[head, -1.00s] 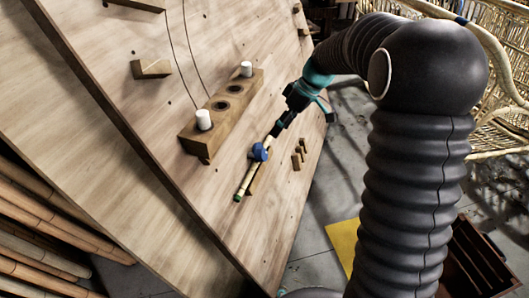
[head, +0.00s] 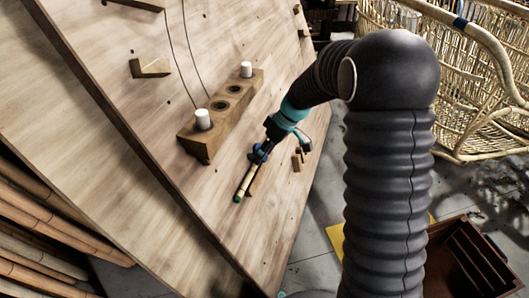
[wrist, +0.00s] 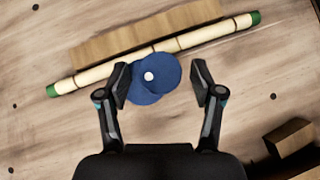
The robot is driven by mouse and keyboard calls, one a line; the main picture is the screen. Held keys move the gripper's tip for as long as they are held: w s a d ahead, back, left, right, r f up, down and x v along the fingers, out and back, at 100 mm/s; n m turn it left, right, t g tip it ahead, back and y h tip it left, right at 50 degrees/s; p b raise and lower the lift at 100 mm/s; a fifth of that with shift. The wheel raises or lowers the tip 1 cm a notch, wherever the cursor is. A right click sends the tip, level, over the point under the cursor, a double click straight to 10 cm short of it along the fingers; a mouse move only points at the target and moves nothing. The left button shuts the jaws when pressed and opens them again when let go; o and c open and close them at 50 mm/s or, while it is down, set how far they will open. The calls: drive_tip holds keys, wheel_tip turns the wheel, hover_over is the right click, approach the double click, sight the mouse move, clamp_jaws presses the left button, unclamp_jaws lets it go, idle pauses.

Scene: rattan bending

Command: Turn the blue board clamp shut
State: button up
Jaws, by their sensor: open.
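The blue board clamp (wrist: 152,76) is a round blue piece with a white centre, on the wooden board. In the wrist view it lies between my open gripper's fingertips (wrist: 160,84), close to the left finger, with a wider gap to the right finger. I cannot tell whether the left finger touches it. The clamp overlaps the middle of a pale rattan pole (wrist: 92,76) with green ends. In the head view the clamp (head: 258,153) is partly hidden by my gripper (head: 264,147), and the pole (head: 245,183) extends below it.
A wooden strip (wrist: 110,44) lies along the pole. A wooden block (head: 208,138) with holes and two white pegs (head: 203,119) stands left of my gripper on the board (head: 150,110). Small wooden blocks (head: 297,161) sit to the right. A wicker piece (head: 470,75) stands behind my arm.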

drive_tip(key=c, duration=1.1)
drive_tip(key=shift+c, duration=0.2)
drive_tip(key=m+g+y+p, duration=0.1)
drive_tip(key=m+g, duration=0.1)
drive_tip(key=shift+w+d+m+y+p, duration=0.1)
drive_tip(key=shift+w+m+y+p, duration=0.1)
drive_tip(key=shift+m+y+p, duration=0.2)
drive_tip(key=m+g+y, duration=0.1)
drive_tip(key=m+g+y+p, duration=0.1)
drive_tip(key=m, duration=0.1)
drive_tip(key=shift+w+d+f+g, duration=0.1)
drive_tip(key=shift+f+g, duration=0.1)
drive_tip(key=shift+g, duration=0.1)
drive_tip(key=m+y, duration=0.1)
drive_tip(key=m+g+y, duration=0.1)
drive_tip(key=m+y, duration=0.1)
drive_tip(key=shift+d+f, duration=0.1)
drive_tip(key=shift+f, duration=0.1)
drive_tip(key=shift+f+m+y+p, duration=0.15)
drive_tip(key=shift+m+y+p, duration=0.25)
drive_tip(key=shift+m+y, duration=1.6)
drive_tip(key=shift+m+h, duration=0.3)
drive_tip(key=shift+m, duration=0.1)
